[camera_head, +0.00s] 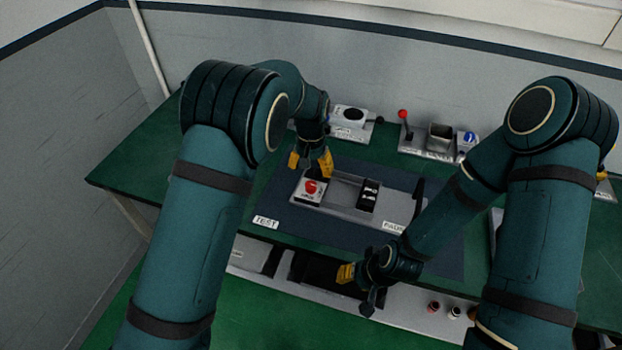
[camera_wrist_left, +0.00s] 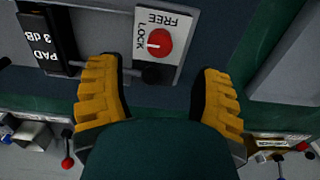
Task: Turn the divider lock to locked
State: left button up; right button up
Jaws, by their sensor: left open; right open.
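The divider lock is a red round knob (camera_head: 311,187) on a white plate at the left end of a grey fixture (camera_head: 345,208) on the table. In the left wrist view the red knob (camera_wrist_left: 159,42) has a white pointer mark and sits beside the words FREE and LOCK; the mark points toward the LOCK side, though its exact setting is hard to tell. My left gripper (camera_head: 311,162) is open with yellow fingers just behind the knob; in its wrist view the fingers (camera_wrist_left: 155,95) are apart, with the knob beyond them. My right gripper (camera_head: 357,285) is near the table's front edge, away from the knob.
A black block marked PAD 3 dB (camera_wrist_left: 42,40) sits in the fixture beside the knob. A black upright handle (camera_head: 418,196) stands at the fixture's right end. Devices with a red-balled lever (camera_head: 403,114) and a black dial (camera_head: 353,115) stand at the back.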

aim_at(311, 184)
pick_arm(q)
jog(key=shift+r, duration=2.3)
